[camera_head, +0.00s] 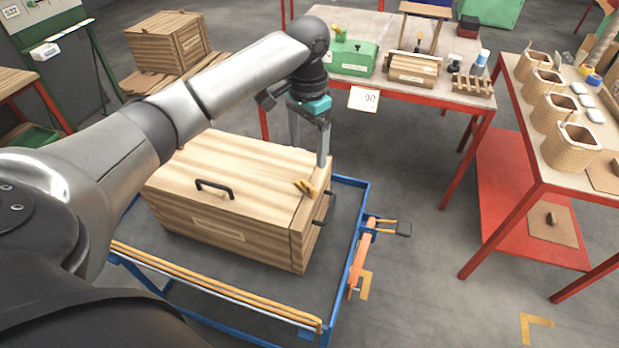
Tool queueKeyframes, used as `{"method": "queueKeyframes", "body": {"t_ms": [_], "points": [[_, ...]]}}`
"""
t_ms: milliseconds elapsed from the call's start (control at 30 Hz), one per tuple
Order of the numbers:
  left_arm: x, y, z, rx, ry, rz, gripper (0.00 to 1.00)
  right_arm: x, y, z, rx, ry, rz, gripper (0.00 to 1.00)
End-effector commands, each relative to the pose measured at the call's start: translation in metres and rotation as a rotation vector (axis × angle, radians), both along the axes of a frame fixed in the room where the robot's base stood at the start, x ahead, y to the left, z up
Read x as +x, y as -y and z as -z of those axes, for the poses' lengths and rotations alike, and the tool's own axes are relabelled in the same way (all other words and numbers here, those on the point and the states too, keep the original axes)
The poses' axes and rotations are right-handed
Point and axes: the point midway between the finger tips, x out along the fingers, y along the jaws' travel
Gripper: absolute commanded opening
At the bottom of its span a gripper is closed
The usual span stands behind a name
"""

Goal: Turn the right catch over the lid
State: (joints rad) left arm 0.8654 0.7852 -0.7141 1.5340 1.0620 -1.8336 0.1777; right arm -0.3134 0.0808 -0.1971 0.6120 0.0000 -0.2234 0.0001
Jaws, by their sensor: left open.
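A wooden crate (245,215) with its lid (235,165) down sits on a blue-framed cart. The right catch (305,187), a small brass-yellow piece, is at the right end of the lid, by its edge. I cannot tell for sure how far it lies over the lid. My left gripper (309,152) reaches in over the far right corner of the crate, pointing down. It is open and empty, with its fingertips a little above and behind the catch. I cannot tell whether it touches the crate. My arm hides part of the lid's left side. My right gripper is not in view.
Black handles are on the lid (214,189) and the crate's right end (325,208). The cart (345,235) has an orange clamp-like part (362,260) at its right. A red-legged bench (440,95) stands behind; another with woven coils (570,147) stands right.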

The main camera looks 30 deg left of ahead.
Motion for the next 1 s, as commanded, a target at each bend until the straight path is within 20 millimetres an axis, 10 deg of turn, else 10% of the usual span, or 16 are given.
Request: {"method": "queueKeyframes", "body": {"t_ms": [433, 1000], "points": [[0.0, 0.0, 0.089, 0.0, -0.001, 0.0, 0.88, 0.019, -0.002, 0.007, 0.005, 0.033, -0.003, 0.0], [0.0, 0.0, 0.105, 0.0, 0.001, 0.002, 0.79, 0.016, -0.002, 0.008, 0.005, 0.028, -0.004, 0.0]]}}
